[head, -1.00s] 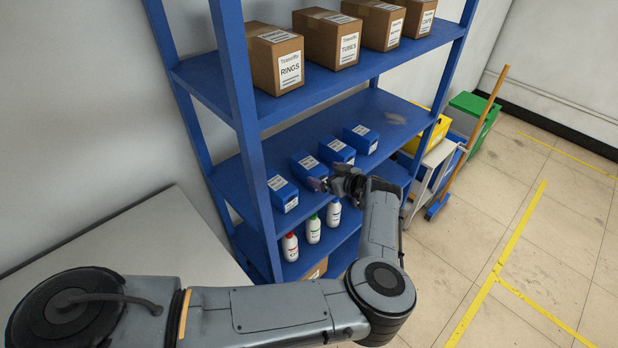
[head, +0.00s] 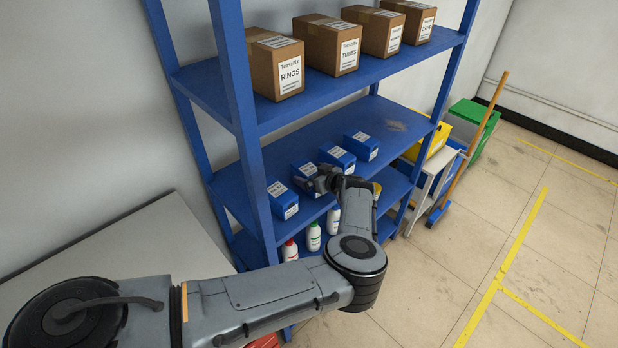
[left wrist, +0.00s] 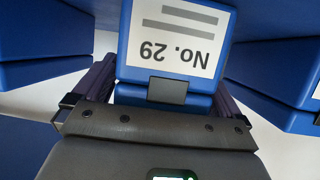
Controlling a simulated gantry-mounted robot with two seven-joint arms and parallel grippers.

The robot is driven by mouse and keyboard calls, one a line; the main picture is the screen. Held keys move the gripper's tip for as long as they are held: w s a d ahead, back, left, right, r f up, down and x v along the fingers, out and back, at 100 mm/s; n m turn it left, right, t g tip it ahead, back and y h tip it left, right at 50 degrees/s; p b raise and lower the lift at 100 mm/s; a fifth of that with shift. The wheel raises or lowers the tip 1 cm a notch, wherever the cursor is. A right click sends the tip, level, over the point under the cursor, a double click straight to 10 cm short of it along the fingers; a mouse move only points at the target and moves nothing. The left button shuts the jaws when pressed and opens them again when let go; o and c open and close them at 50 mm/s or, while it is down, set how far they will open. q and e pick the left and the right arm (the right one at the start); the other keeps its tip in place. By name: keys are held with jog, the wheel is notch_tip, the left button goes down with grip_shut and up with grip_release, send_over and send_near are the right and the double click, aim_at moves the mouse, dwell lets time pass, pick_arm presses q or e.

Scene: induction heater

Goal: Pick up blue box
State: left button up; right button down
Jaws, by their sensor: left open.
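Several blue boxes with white labels stand in a row on the middle shelf in the head view. My left gripper (head: 316,184) is at the front of the second blue box from the left (head: 303,168) and hides part of it. In the left wrist view a blue box labelled "No. 29" (left wrist: 170,45), its text upside down, lies ahead between the two dark fingers of my left gripper (left wrist: 165,92). The fingers are apart, one on each side of the box; I cannot tell whether they touch it. My right gripper is not in view.
A neighbouring blue box (head: 283,199) stands to the left and another (head: 338,157) to the right. The upper shelf (head: 330,88) holds cardboard boxes. White bottles (head: 314,236) stand on the shelf below. A blue post (head: 243,130) rises near my arm.

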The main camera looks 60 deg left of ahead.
pick_arm(q)
jog(key=shift+c, duration=0.3)
jog(key=c, duration=1.3)
